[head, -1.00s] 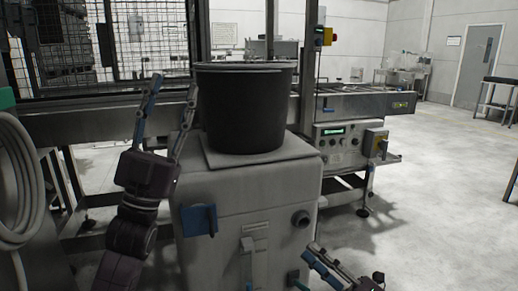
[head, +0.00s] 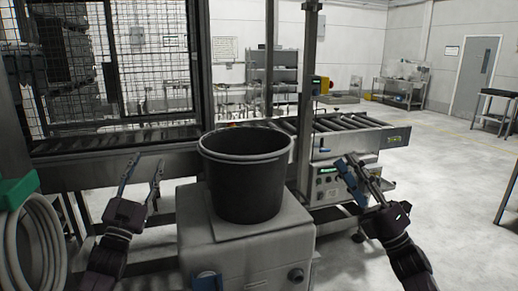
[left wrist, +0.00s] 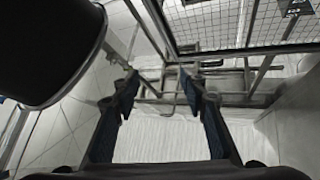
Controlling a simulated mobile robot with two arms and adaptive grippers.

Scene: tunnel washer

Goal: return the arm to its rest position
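My left gripper (head: 142,176) is raised at the left of the black bucket (head: 245,185), apart from it. Its fingers are spread and empty; in the left wrist view, the two blue-padded fingers (left wrist: 165,100) stand apart with only floor and frame between them. The bucket also shows at the upper left of the left wrist view (left wrist: 40,45). My right gripper (head: 358,180) is raised to the right of the bucket, in front of the control box. Its fingers look apart, with nothing visible between them.
The bucket stands on a grey cabinet (head: 240,250). Behind it runs a roller conveyor (head: 350,128), with a mesh cage (head: 110,70) at the left. A coiled hose (head: 35,240) hangs at the near left. Open floor (head: 450,160) lies to the right.

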